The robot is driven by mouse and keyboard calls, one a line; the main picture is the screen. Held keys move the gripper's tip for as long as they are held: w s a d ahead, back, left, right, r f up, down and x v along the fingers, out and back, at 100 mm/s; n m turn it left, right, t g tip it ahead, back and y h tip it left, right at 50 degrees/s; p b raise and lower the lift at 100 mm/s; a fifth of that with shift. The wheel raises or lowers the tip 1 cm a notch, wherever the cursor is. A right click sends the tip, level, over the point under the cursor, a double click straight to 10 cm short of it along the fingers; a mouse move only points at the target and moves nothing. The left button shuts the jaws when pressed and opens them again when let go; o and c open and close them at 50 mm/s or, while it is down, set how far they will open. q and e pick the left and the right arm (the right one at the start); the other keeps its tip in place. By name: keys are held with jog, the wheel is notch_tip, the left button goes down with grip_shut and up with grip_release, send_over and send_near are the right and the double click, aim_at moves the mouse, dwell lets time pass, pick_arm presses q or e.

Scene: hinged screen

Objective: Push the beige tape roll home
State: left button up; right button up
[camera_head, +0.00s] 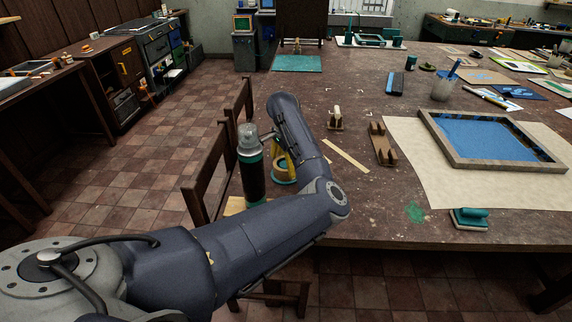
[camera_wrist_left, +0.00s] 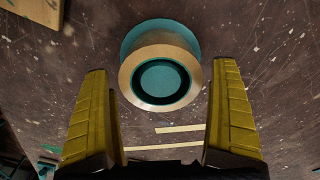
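In the head view the roll (camera_head: 280,164) is near the table's left edge, partly hidden by the yellow fingers of my left gripper (camera_head: 287,150). My right gripper is not in view.
A dark cylinder with a grey top (camera_head: 254,182) stands close left of the roll. Pale strips (camera_head: 346,155), a wooden block (camera_head: 381,144) and a small wooden holder (camera_head: 335,120) lie to the right. A blue framed screen (camera_head: 485,137) rests on paper farther right. Chairs (camera_head: 205,172) border the left edge.

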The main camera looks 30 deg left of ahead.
pick_arm(q)
jog(key=shift+o, duration=0.3)
notch_tip(320, 180, up, 12)
jog(key=shift+s, duration=0.2)
dwell(0.4)
jog(key=shift+a, duration=0.1)
